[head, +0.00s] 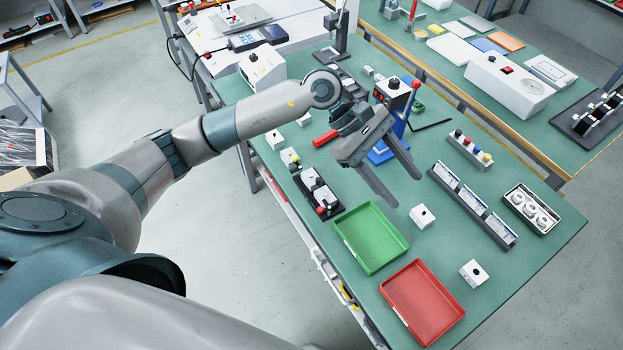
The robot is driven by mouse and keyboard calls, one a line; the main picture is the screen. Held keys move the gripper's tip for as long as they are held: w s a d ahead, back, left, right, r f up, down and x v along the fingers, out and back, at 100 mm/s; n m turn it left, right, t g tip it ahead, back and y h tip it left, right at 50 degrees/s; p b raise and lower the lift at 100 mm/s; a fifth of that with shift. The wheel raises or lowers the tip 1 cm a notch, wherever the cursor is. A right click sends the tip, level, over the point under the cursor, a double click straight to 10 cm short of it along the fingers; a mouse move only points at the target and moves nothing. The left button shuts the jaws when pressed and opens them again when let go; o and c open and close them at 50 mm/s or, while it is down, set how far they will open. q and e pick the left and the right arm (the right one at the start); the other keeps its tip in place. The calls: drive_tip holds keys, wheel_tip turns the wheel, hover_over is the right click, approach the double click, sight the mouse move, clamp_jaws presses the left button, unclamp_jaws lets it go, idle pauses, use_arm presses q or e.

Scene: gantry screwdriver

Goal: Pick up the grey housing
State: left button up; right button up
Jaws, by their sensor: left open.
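A small light grey housing with a dark round knob on top (422,216) stands on the green table, right of the green tray. A second, similar housing (473,272) stands nearer, right of the red tray. I cannot tell which of the two the task means. My left gripper (405,190) is open and empty. Its two fingers point down and to the right, with the tips close to the first housing in the picture. The height of the tips above the table is hard to tell. My right gripper is out of view.
A green tray (371,238) and a red tray (423,302) lie empty at the near side. A long grey rack (473,204) and a dark-edged tray with round parts (531,209) lie to the right. A blue stand (381,153) rises behind my left gripper.

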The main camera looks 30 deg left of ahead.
use_arm(q)
drive_tip(key=w+a+f+m+y, duration=0.1)
drive_tip(key=w+a+y, duration=0.15)
drive_tip(key=a, duration=0.35)
drive_tip(key=w+a+f+m+y, duration=0.1)
drive_tip(key=w+a+f+y, duration=0.15)
drive_tip(key=a, duration=0.35)
wheel_tip(320, 180, up, 3)
drive_tip(key=y, duration=0.5)
hover_over(314, 176)
drive_tip(key=shift+f+t, duration=0.25)
drive_tip(key=shift+t, duration=0.15)
wheel_tip(314, 176, down, 11)
drive_tip(key=p, duration=0.4)
drive_tip(key=shift+f+p, duration=0.1)
drive_tip(key=shift+p, duration=0.25)
drive_tip(key=shift+f, duration=0.5)
